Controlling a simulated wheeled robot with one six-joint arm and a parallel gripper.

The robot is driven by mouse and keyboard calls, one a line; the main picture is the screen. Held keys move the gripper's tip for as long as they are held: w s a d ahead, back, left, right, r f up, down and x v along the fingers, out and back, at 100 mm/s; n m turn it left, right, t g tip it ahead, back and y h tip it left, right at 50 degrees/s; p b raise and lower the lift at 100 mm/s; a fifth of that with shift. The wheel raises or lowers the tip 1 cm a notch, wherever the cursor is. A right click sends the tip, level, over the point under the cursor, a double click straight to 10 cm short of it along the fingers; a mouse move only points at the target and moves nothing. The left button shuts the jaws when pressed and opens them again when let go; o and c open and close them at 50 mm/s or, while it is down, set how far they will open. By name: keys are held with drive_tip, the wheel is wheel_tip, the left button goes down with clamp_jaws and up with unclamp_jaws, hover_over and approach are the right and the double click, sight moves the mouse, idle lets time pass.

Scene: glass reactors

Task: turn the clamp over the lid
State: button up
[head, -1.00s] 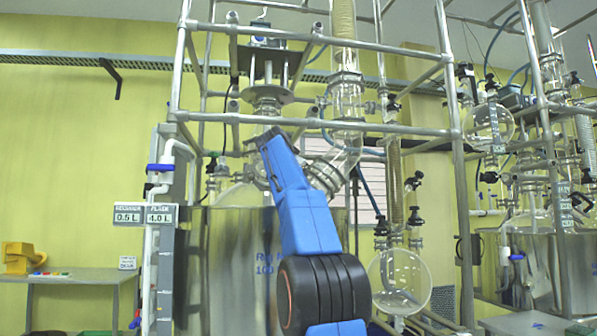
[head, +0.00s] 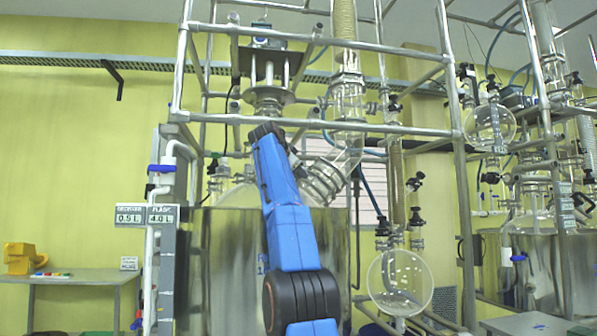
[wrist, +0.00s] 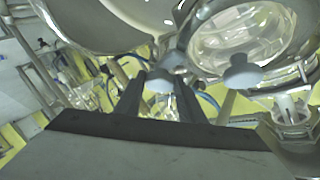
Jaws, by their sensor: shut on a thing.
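My gripper (wrist: 159,98) shows in the wrist view, with its two dark fingers on either side of a grey clamp knob (wrist: 160,79). It is shut on the clamp, though the exact contact is hard to see. A second grey knob (wrist: 241,73) stands to the right, outside the fingers. A round glass opening with a metal rim, which looks like the lid (wrist: 243,38), is just above and to the right. In the head view, my blue arm reaches up in front of the reactor's top, and it hides the gripper and the clamp.
The steel reactor vessel (head: 225,250) stands inside a pipe frame (head: 300,126). Glass tubing with clamped joints (head: 325,180) is close to the right of my arm. A round glass flask (head: 399,283) hangs lower right. A table (head: 85,275) is at the far left.

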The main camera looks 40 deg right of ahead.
idle(0.8)
drive_tip(key=o, duration=1)
drive_tip(key=shift+o, duration=0.2)
drive_tip(key=v, duration=1.7)
drive_tip(key=shift+a, duration=0.2)
